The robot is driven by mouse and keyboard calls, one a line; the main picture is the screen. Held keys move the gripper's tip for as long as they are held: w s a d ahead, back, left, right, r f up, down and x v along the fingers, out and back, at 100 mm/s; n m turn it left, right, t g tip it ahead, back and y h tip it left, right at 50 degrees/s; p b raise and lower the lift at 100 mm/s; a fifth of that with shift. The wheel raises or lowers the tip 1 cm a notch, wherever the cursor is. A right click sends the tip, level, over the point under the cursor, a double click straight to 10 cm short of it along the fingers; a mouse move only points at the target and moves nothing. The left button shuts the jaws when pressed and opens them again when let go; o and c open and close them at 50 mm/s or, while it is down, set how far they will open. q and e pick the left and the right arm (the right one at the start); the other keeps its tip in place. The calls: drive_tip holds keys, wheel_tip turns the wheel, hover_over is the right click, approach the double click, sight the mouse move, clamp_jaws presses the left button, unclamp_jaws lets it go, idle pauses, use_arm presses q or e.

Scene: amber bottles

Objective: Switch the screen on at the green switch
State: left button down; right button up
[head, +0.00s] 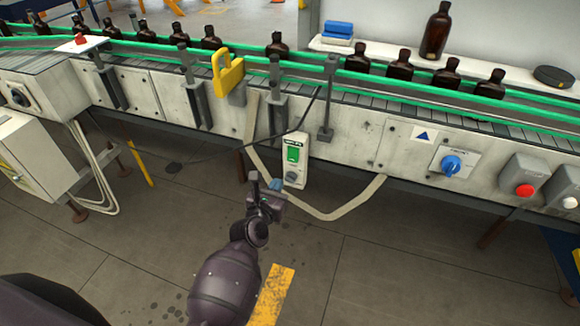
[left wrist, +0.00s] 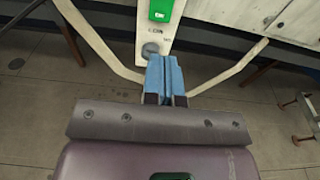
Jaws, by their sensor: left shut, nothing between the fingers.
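The green switch (head: 293,154) sits on the upper part of a white box (head: 296,172) fixed to the front of the conveyor. In the left wrist view the green switch (left wrist: 161,10) shows at the top edge, partly cut off. A grey round knob (left wrist: 150,49) is below it on the same box. My left gripper (head: 276,185) is shut and empty, with its blue fingers (left wrist: 165,75) together, just below and in front of the green switch, by the grey knob. Whether the fingertips touch the box I cannot tell. I see no screen. My right gripper is not in view.
A conveyor with green rails (head: 445,95) carries several amber bottles (head: 400,66). A yellow padlock-shaped piece (head: 227,74) hangs on its front. A blue rotary knob (head: 451,165) and a red button (head: 524,190) are to the right. A pale strap (head: 345,211) loops under the box. The floor in front is clear.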

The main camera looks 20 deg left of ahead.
sight(292, 160)
use_arm(q)
drive_tip(key=w+b, duration=0.1)
drive_tip(key=w, duration=0.1)
drive_tip(key=w+f+b, duration=0.1)
drive_tip(key=w, duration=0.2)
drive_tip(key=w+b, duration=0.1)
drive_tip(key=w, duration=0.2)
drive_tip(key=shift+d+f+b, duration=0.2)
drive_tip(key=shift+f+b, duration=0.1)
drive_tip(key=shift+w+b, duration=0.35)
drive_tip(key=shift+w, duration=0.6)
drive_tip(key=shift+w+r, duration=0.1)
drive_tip(key=shift+r, duration=0.05)
